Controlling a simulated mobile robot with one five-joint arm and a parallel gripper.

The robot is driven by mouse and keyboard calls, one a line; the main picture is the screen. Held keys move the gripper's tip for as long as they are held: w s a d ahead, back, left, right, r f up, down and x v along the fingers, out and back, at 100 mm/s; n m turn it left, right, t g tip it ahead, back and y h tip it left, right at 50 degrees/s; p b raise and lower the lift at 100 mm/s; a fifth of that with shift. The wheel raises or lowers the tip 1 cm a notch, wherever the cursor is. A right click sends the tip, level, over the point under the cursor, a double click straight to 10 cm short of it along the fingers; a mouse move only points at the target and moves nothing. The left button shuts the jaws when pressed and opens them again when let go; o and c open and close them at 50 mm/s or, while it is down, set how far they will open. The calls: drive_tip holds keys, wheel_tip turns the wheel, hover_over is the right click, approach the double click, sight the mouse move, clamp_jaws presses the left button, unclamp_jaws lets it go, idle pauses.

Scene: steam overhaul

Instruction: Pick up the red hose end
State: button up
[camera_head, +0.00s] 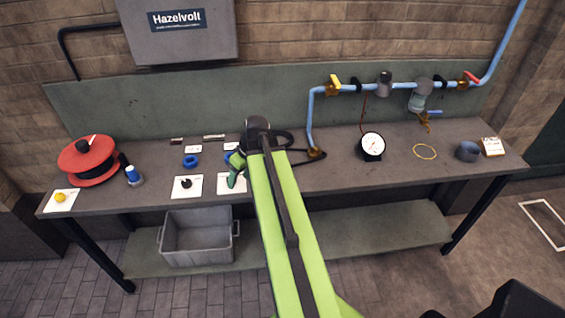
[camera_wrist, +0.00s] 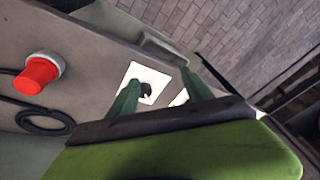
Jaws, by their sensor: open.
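A red cylinder on a pale collar (camera_wrist: 38,74), which looks like the red hose end, stands on the bench at the left of the wrist view. A black hose (camera_wrist: 45,122) curls beside it. I cannot make out the red end in the head view, where my arm covers part of the bench. My gripper (camera_head: 236,171) is over the bench; its green fingers also show in the wrist view (camera_wrist: 158,77). They are apart and nothing shows held between them. The red cylinder is off to the left of both fingers.
White cards with small parts (camera_head: 188,186) lie along the front edge. A blue-topped fitting (camera_head: 133,175) and red reel (camera_head: 88,160) stand left. A dial gauge (camera_head: 372,146) and blue pipe (camera_head: 310,115) are right of my arm. A grey crate (camera_head: 198,257) sits below.

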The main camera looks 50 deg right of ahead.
drive_tip(key=s+d+r+t+p, duration=0.1)
drive_tip(key=s+d+r, duration=0.1)
drive_tip(key=s+d, duration=0.35)
drive_tip(key=s+d+r+t+h+p, duration=0.1)
drive_tip(key=s+d+r, duration=0.15)
drive_tip(key=d, duration=0.65)
drive_tip(key=s+d+r+t+p, duration=0.1)
drive_tip(key=s+d+r+t, duration=0.15)
drive_tip(key=d, duration=0.55)
drive_tip(key=shift+g, duration=0.45)
drive_tip(key=b+x, duration=1)
drive_tip(key=x, duration=0.2)
drive_tip(key=shift+s+a+f, duration=0.1)
drive_tip(key=shift+s+a, duration=0.05)
drive_tip(key=shift+s, duration=0.05)
drive_tip(key=b+x, duration=0.4)
drive_tip(key=x, duration=0.1)
drive_tip(key=shift+f+b, duration=0.2)
drive_tip(key=shift+b, duration=0.2)
drive_tip(key=shift+r, duration=0.2)
drive_tip(key=shift+c, duration=0.5)
clamp_jaws()
